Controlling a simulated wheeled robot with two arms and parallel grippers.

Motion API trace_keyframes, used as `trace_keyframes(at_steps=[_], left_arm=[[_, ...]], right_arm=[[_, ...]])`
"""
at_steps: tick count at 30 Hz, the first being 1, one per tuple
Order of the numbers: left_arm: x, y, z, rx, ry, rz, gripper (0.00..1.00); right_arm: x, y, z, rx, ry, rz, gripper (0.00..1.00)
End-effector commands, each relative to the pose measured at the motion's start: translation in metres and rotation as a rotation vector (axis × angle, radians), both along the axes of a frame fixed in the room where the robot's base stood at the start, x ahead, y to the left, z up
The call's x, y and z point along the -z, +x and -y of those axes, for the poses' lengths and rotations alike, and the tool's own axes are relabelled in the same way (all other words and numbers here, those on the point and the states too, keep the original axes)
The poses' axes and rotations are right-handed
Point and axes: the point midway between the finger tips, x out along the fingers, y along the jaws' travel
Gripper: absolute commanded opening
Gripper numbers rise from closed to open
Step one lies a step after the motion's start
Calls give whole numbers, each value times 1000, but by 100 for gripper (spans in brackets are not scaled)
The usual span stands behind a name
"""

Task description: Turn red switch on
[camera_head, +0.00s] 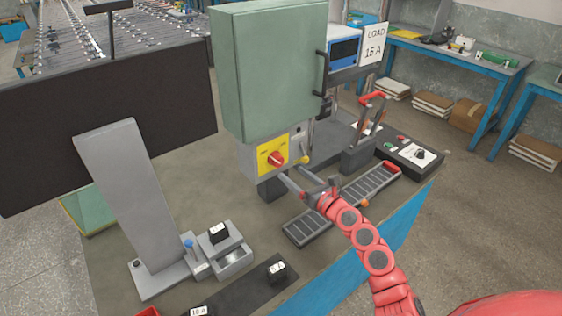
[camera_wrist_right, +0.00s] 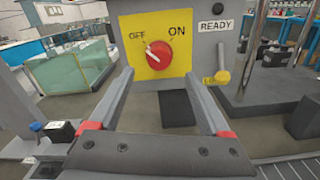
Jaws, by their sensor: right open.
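The red switch (camera_head: 276,159) is a round red knob on a yellow plate on the front of a grey box under a green cabinet. It also shows in the right wrist view (camera_wrist_right: 159,55), where its white mark points up-left toward the word OFF; the word ON is at the plate's upper right. My right gripper (camera_head: 293,180) is open, its two fingers pointing at the plate from below and in front. In the right wrist view the fingers (camera_wrist_right: 161,98) are spread on either side below the knob, with nothing between them. My left gripper is out of view.
A yellow-handled lever (camera_wrist_right: 217,77) and a READY label (camera_wrist_right: 214,25) sit right of the plate. The green cabinet (camera_head: 268,70) stands above. A slotted grey strip (camera_head: 343,205) lies below my right arm. A dark monitor (camera_head: 108,127) stands at left.

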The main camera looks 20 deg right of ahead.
Motion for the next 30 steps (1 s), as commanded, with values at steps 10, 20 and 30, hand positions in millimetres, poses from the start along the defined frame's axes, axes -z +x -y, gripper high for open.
trace_keyframes(at_steps=[10,20,30], left_arm=[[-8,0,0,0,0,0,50],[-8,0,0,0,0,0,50],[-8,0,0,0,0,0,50]], right_arm=[[-2,57,-20,3,5,2,82],[1,66,-26,-2,1,-1,82],[0,66,-25,-2,2,0,42]])
